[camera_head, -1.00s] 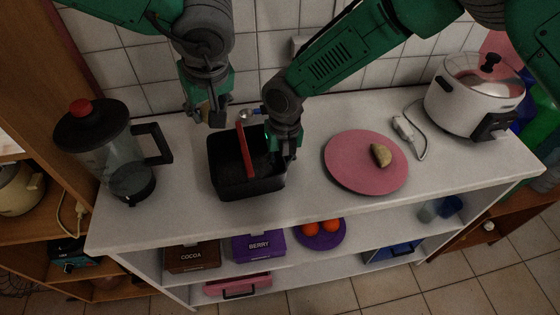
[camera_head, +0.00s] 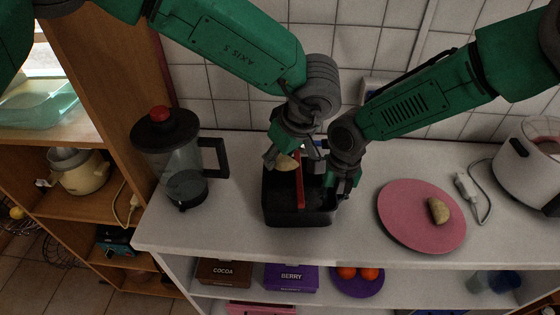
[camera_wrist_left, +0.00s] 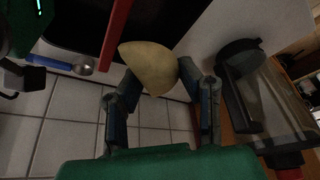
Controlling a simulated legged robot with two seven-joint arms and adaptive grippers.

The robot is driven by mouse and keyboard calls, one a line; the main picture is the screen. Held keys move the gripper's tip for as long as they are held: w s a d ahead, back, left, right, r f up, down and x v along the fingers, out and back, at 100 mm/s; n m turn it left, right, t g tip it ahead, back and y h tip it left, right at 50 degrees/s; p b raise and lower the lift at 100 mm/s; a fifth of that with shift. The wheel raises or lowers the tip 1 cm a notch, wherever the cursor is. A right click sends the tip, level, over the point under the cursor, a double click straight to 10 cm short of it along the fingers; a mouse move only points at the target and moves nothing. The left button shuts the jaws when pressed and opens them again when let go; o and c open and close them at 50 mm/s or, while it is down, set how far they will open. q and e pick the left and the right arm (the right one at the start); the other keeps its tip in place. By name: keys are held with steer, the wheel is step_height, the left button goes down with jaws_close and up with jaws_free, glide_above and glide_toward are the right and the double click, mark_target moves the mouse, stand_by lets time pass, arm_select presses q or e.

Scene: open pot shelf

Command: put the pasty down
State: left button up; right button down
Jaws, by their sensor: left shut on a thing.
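A tan half-moon pasty (camera_head: 286,162) is held in my left gripper (camera_head: 282,158), over the back left part of a black basket (camera_head: 300,215) with a red handle (camera_head: 300,180). In the left wrist view the pasty (camera_wrist_left: 150,68) sits between the two fingertips (camera_wrist_left: 158,82), with the basket's dark inside beyond it. My right gripper (camera_head: 342,182) is at the basket's right wall; its fingers are too dark to tell open from shut. A second pasty (camera_head: 438,210) lies on a pink plate (camera_head: 408,225) to the right.
The wall tiles are close behind. The shelf below holds cocoa and berry boxes (camera_head: 290,277) and a purple plate of orange fruit.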

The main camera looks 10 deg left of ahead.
arm_select(q)
steer(key=shift+f, duration=0.85)
arm_select(e)
steer(key=shift+f, duration=0.1)
arm_select(q)
steer(key=shift+f, duration=0.1)
steer(key=shift+f, duration=0.5)
steer(key=o, duration=1.2)
steer(key=shift+c, duration=0.2)
steer(key=shift+r, duration=0.3)
steer(key=v, duration=1.2)
steer(key=shift+r, duration=0.35)
arm_select(e)
steer(key=shift+s, duration=0.1)
